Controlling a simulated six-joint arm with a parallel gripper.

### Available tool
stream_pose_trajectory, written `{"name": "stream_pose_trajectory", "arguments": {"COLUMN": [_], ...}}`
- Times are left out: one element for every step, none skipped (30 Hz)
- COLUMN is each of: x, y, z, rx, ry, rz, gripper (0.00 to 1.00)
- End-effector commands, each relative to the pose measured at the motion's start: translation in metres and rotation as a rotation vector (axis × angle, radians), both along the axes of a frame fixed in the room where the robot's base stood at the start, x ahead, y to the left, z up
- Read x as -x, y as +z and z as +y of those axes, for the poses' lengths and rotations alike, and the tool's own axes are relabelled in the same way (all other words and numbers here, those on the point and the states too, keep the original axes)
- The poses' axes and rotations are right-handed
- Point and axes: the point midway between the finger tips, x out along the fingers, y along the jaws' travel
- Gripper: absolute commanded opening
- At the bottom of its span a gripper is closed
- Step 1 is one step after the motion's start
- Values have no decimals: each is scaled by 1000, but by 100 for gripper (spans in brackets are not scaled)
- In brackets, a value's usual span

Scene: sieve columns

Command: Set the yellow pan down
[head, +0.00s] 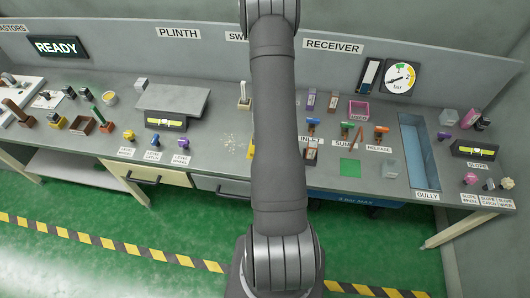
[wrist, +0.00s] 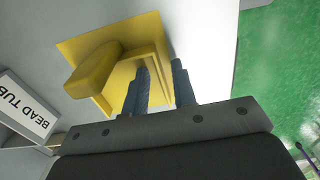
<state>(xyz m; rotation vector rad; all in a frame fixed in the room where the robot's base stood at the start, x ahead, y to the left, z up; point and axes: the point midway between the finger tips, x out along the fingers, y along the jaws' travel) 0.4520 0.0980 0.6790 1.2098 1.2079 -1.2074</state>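The yellow pan (wrist: 98,68) fills the upper middle of the wrist view, with a thick yellow block on its left side. My gripper (wrist: 160,67) has its two grey fingers on either side of the pan's right wall. One finger overlaps the inside, and the other is past the right edge. The gap between them is narrow and appears filled by the wall, so the gripper looks shut on it. In the head view my arm hides the gripper and most of this area. Whether the pan touches the surface below cannot be told.
A BEAD TUB label (wrist: 28,108) lies left of the pan in the wrist view. The bench (head: 215,120) holds a raised plinth (head: 180,98) on the left. Coloured handles, a green square (head: 350,167) and a blue gully (head: 418,150) are right of my arm.

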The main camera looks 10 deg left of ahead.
Motion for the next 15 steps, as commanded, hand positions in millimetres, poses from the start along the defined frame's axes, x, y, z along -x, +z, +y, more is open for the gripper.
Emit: {"name": "stream_pose_trajectory", "arguments": {"x": [0,-1,-1,-1,-1,-1,-1,-1,-1,-1,-1,-1,-1,-1,-1], "y": [3,6,10,13,17,24,29,34,41,47,52,59,65,70,77], "z": [0,0,0,0,0,0,0,0,0,0,0,0,0,0,0], "rx": [0,-1,-1,0,0,-1,-1,-1,-1,-1,-1,-1,-1,-1,-1], "ry": [0,0,0,0,0,0,0,0,0,0,0,0,0,0,0], "rz": [-2,-2,-3,-2,-2,-4,-4,-4,-5,-5,-4,-5,-4,-4,-5], "gripper": [25,25,25,25,25,25,25,25,25,25,25,25,25,25,25]}}
